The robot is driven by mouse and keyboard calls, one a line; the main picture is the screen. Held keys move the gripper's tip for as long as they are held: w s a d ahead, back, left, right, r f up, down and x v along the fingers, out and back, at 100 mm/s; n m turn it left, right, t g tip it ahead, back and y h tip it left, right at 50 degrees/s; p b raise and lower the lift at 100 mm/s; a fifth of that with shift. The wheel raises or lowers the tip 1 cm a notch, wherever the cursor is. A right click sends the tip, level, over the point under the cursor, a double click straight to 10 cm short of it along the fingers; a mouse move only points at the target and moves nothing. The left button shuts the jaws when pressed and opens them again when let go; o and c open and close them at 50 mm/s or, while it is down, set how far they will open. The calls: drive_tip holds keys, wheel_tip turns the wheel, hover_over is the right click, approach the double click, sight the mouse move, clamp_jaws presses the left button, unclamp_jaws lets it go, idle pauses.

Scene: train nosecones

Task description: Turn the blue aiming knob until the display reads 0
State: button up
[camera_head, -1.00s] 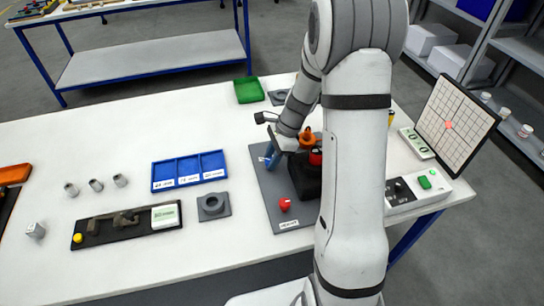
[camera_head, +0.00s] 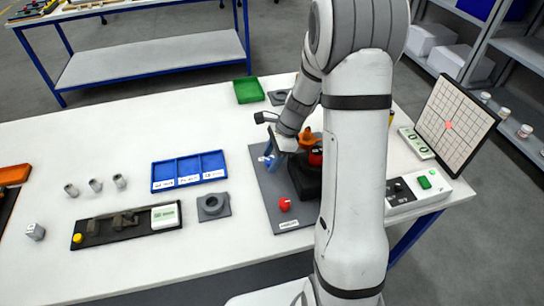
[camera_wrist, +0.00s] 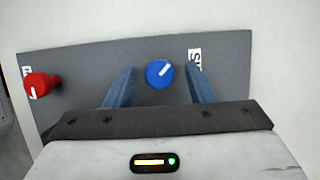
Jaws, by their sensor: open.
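The blue aiming knob (camera_wrist: 160,74) with a white pointer line shows in the wrist view on a grey plate (camera_wrist: 120,58). The line points up and to the right. My gripper (camera_wrist: 160,84) is open, with one blue finger on each side of the knob and a gap to both. In the head view my gripper (camera_head: 275,157) is over the plate's far left part, and my arm hides part of it. The display (camera_head: 417,143) stands by the gridded board at the right. Its digits are too small to read surely. A red spot (camera_head: 448,126) lights the board (camera_head: 462,118).
A red knob (camera_head: 285,204) sits at the plate's near end. A black block with orange and red parts (camera_head: 307,175) stands beside my gripper. A white control box with a green button (camera_head: 424,182) is at the right. Blue trays (camera_head: 188,170) lie to the left.

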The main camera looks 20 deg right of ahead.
drive_tip(key=v, duration=0.8)
drive_tip(key=shift+f, duration=0.1)
idle(0.3)
drive_tip(key=s+a+r+n+t+h, duration=0.1)
drive_tip(key=s+r+n+h, duration=0.1)
drive_tip(key=s+r+n, duration=0.3)
drive_tip(key=s+a+r+n+t+h, duration=0.2)
drive_tip(key=s+r+n, duration=0.3)
drive_tip(key=s+n, duration=0.8)
drive_tip(key=s, duration=0.3)
drive_tip(key=shift+a+r, duration=0.25)
drive_tip(key=shift+r, duration=0.05)
drive_tip(key=shift+w, duration=0.1)
drive_tip(key=shift+c, duration=0.5)
